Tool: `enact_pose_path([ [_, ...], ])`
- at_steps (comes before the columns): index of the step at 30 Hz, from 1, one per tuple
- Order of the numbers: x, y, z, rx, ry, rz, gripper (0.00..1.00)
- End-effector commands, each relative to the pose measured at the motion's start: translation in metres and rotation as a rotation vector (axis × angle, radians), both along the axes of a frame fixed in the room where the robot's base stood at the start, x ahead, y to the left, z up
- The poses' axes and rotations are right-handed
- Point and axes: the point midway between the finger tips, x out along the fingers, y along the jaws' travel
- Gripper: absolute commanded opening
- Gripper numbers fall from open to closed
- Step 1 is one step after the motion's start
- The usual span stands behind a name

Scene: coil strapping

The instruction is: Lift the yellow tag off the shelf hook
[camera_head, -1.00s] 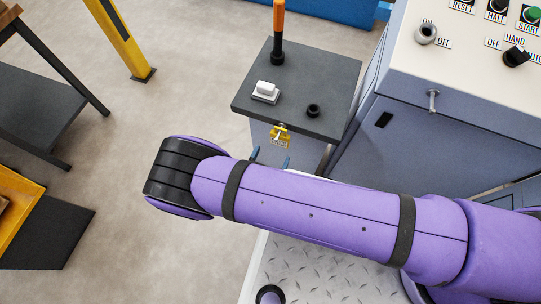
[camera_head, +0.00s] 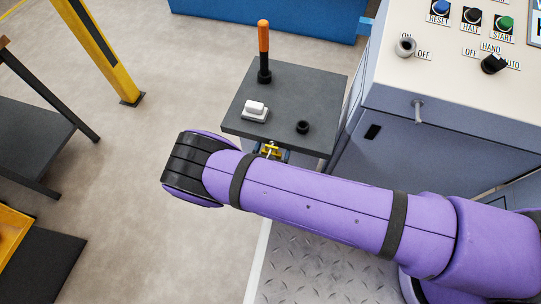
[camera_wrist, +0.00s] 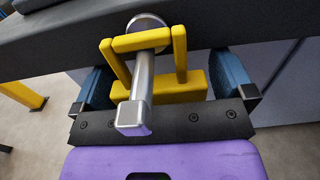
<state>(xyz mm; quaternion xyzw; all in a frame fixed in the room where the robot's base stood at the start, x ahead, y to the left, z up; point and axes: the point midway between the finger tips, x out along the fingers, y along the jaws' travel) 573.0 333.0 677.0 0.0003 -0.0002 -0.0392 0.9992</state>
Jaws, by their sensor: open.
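The yellow tag (camera_wrist: 180,88) is a frame-like piece with an open loop at its top. It hangs on the metal shelf hook (camera_wrist: 142,82), a grey peg with a square end that passes through the loop. My gripper (camera_wrist: 166,82) is open, with one blue finger to the left and one to the right of the tag. I cannot tell whether either finger touches it. In the head view the tag (camera_head: 271,151) shows just below the dark shelf top (camera_head: 285,92), partly hidden by my purple arm.
The shelf top holds an orange-handled lever (camera_head: 263,52), a white switch (camera_head: 256,111) and a black knob (camera_head: 303,127). A control cabinet (camera_head: 440,85) stands close on the right. A yellow post (camera_head: 98,52) and a dark table (camera_head: 35,130) stand left, with open floor between.

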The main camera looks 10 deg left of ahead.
Motion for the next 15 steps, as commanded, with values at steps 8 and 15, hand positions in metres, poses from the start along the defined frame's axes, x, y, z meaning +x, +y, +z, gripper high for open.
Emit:
enact_pose_path([
  [8, 0.0014, -0.0001, -0.0001, 0.0, 0.0, 0.0, 1.0],
  [15, 0.0013, 0.0, 0.0, 0.0, 0.0, 0.0, 0.51],
])
